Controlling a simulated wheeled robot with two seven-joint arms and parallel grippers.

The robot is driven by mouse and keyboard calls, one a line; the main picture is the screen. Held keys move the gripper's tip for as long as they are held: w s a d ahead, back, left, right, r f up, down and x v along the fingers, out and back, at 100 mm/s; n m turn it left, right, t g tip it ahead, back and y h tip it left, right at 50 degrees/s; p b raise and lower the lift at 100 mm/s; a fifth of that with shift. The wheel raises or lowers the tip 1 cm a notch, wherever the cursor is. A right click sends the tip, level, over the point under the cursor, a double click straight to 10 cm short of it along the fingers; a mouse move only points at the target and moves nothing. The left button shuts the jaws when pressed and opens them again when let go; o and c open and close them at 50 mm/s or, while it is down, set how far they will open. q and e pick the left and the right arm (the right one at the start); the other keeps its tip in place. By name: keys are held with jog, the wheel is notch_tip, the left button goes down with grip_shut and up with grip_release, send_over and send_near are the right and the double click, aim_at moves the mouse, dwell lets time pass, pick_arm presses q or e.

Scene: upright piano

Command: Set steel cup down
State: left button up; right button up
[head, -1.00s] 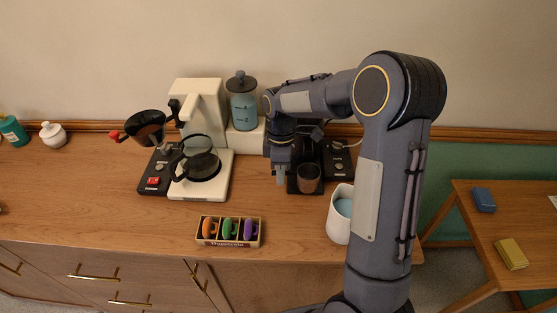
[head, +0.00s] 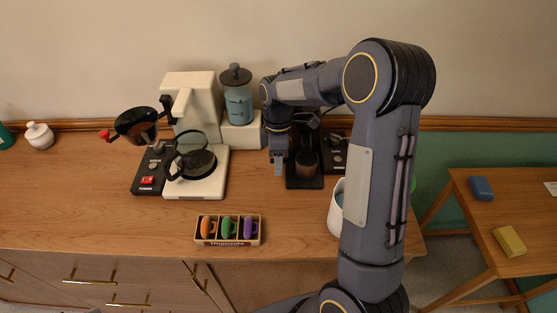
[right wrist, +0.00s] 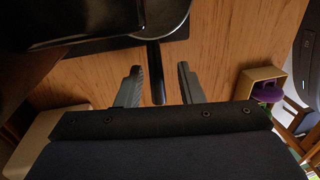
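The steel cup (head: 307,167) stands upright on the black base (head: 304,184) of the dark machine at the back of the counter. My right gripper (head: 278,170) is just left of the cup in the head view, pointing down. In the right wrist view the cup's round rim shows at the top (right wrist: 165,18), with its black handle (right wrist: 156,75) pointing between my fingers. The right gripper's fingers (right wrist: 160,84) are apart, with a gap on each side of the handle. My left gripper is not in view.
A white coffee maker with a glass carafe (head: 195,160) stands to the left. A blue-windowed canister (head: 238,105) is behind. A box of coloured pods (head: 228,230) is in front. A white container (head: 336,215) stands at front right, partly behind my arm. Bare wood lies in the front middle.

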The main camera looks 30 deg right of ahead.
notch_tip(320, 180, up, 11)
jog(key=w+d, duration=0.1)
jog(key=w, duration=0.1)
jog(key=s+r+m+t+y, duration=0.1)
jog(key=s+r+m+t, duration=0.1)
jog(key=s+r+m, duration=0.3)
jog(key=s+a+f+m+t, duration=0.1)
jog(key=s+a+m, duration=0.1)
jog(key=s, duration=0.4)
jog(key=s+a+f+m+t+y, duration=0.1)
jog(key=s+a+f+m+t, duration=0.1)
jog(key=s, duration=0.5)
jog(key=s+a+f+m+t, duration=0.2)
jog(key=s+a+m, duration=0.1)
jog(key=s+m, duration=0.2)
jog(key=shift+s+a+f+y, duration=0.2)
jog(key=shift+s+a+y, duration=0.2)
jog(key=shift+s, duration=0.35)
